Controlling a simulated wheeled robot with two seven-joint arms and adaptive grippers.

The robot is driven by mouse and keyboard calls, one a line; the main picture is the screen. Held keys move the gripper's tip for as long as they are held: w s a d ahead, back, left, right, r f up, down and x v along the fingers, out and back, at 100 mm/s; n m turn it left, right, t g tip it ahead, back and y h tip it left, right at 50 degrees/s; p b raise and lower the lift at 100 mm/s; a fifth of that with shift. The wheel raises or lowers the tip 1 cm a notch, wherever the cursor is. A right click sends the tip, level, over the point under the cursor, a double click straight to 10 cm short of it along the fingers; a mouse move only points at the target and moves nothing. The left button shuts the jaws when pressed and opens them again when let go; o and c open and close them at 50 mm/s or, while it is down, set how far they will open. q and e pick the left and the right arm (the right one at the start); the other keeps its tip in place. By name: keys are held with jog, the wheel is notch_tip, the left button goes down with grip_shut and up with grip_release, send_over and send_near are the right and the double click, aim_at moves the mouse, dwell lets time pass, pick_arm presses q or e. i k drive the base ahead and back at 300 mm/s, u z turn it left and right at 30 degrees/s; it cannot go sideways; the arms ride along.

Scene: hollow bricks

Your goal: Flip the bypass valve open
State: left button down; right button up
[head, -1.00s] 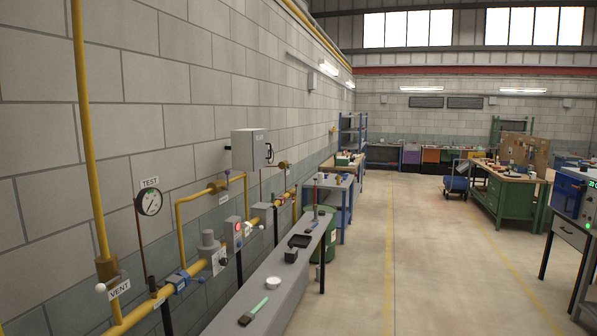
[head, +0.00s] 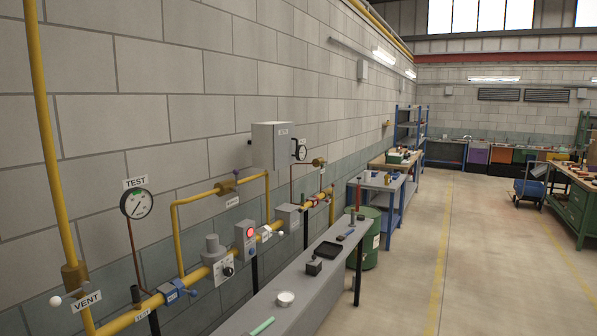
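A yellow pipe loop (head: 193,198) rises from the main yellow pipe (head: 148,303) and comes back down farther along the wall. A small brass-coloured valve (head: 227,187) sits on the loop's upper run, with a dark handle part at its top. It appears to be the bypass valve. A small white label (head: 232,202) is below it, too small to read. The handle's exact angle is too small to tell. Neither of my grippers is in view.
A vent valve (head: 72,300), a test gauge (head: 137,203), a control box with a red light (head: 246,240) and a grey cabinet (head: 277,146) line the wall. A grey bench (head: 310,293) with small items stands in front of the pipe. The floor (head: 400,290) to its right is clear.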

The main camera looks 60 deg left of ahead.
aim_at(236, 172)
jog(key=u, duration=0.1)
jog(key=i, duration=1.1)
jog(key=u, duration=1.2)
jog(key=i, duration=0.75)
jog(key=u, duration=0.9)
